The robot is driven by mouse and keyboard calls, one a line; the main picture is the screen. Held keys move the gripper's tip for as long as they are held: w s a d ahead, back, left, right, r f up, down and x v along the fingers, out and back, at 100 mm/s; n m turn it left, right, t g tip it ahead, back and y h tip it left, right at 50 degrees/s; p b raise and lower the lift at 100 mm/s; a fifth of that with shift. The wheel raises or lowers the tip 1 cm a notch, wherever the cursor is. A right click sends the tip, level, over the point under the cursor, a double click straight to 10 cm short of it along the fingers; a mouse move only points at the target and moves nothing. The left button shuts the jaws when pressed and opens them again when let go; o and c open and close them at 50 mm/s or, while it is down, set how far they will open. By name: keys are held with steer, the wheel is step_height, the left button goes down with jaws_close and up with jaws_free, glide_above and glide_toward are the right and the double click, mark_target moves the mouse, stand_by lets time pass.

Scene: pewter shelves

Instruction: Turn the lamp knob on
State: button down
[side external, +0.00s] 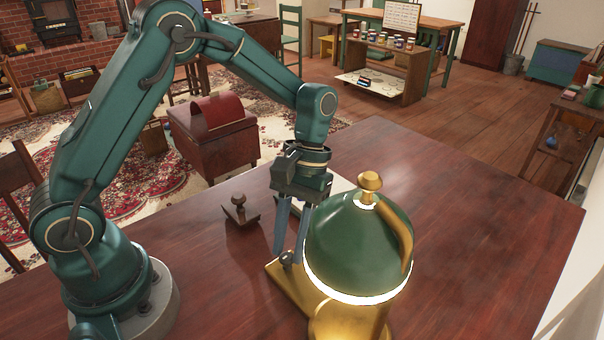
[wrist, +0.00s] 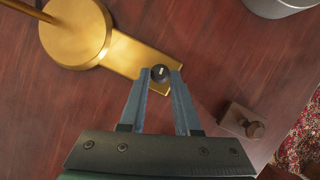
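The lamp has a green domed shade (side external: 357,240) with a brass cap and a curved brass arm, at the front right of the table in the side view. A bright white ring shows along the shade's lower rim. Its brass base (wrist: 130,52) is a disc with a flat plate extending from it. A small dark round knob (wrist: 160,73) with a pale mark stands on that plate. In the side view, my gripper (side external: 289,258) is just left of the shade, which hides part of the base.
A small dark wooden block with a round handle (side external: 240,210) lies on the table left of my gripper; it also shows in the wrist view (wrist: 243,122). A pale flat object (side external: 341,184) lies behind my gripper, partly hidden. The table's right side (side external: 480,230) is clear.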

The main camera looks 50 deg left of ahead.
steer(key=shift+m, duration=0.8)
steer(key=c, duration=0.6)
jaws_free()
steer(key=shift+v, duration=2.6)
steer(key=shift+w+d+y, duration=0.1)
steer(key=shift+d+y, duration=0.05)
steer(key=shift+y, duration=0.15)
